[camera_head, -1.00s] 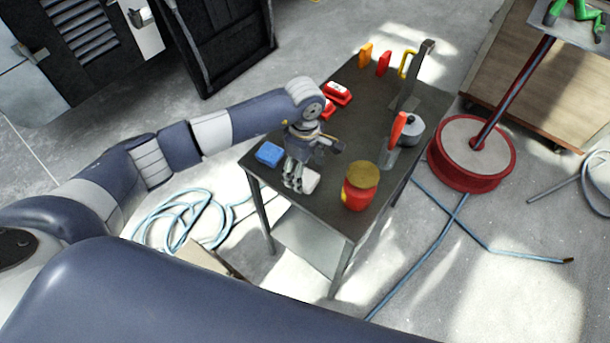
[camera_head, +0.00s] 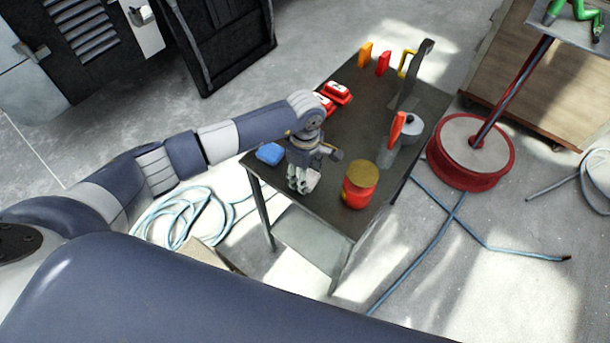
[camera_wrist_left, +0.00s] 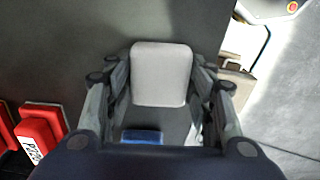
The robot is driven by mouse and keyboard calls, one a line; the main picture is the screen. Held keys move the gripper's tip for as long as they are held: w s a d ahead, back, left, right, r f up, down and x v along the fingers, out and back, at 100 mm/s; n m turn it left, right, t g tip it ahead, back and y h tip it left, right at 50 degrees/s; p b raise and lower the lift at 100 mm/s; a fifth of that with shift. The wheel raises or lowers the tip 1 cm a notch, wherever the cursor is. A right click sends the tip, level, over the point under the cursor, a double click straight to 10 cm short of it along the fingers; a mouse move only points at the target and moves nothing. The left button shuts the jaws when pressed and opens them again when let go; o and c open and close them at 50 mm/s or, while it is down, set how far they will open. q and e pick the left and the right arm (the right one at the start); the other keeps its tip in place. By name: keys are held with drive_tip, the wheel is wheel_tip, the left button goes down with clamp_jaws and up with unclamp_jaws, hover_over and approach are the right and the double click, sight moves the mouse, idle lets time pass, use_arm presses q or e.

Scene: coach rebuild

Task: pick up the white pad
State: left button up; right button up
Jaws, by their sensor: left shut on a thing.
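The white pad (camera_wrist_left: 161,75) is a pale rounded block in the left wrist view, between the fingers of my left gripper (camera_wrist_left: 160,92). In the head view, the left gripper (camera_head: 303,180) is over the near edge of the dark table (camera_head: 345,134), shut on the white pad (camera_head: 313,179). The fingers cover most of the pad there. I cannot tell whether the pad touches the tabletop. My right gripper is not in view.
A blue block (camera_head: 270,153) lies left of the gripper. A red jar (camera_head: 360,185) with a yellowish lid stands close to its right. Red blocks (camera_head: 338,93), upright coloured items and a grey pot (camera_head: 412,127) stand farther back. A hose coil (camera_head: 180,218) lies on the floor.

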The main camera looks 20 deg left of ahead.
use_arm(q)
drive_tip(key=shift+w+r+b, duration=0.1)
drive_tip(key=shift+r+b, duration=0.25)
drive_tip(key=shift+r, duration=0.25)
drive_tip(key=shift+s+r+b, duration=0.2)
drive_tip(key=shift+r+b, duration=0.15)
drive_tip(key=shift+r, duration=0.2)
drive_tip(key=shift+s+r+b, duration=0.15)
drive_tip(key=shift+r+b, duration=0.15)
drive_tip(key=shift+r, duration=0.25)
drive_tip(key=s+d+b, duration=0.1)
drive_tip(key=s+b, duration=0.1)
drive_tip(key=s, duration=0.5)
drive_tip(key=s+d+r+b, duration=0.1)
drive_tip(key=s+d, duration=0.1)
drive_tip(key=s, duration=0.6)
drive_tip(key=shift+d+r+b, duration=0.3)
drive_tip(key=shift+b, duration=0.1)
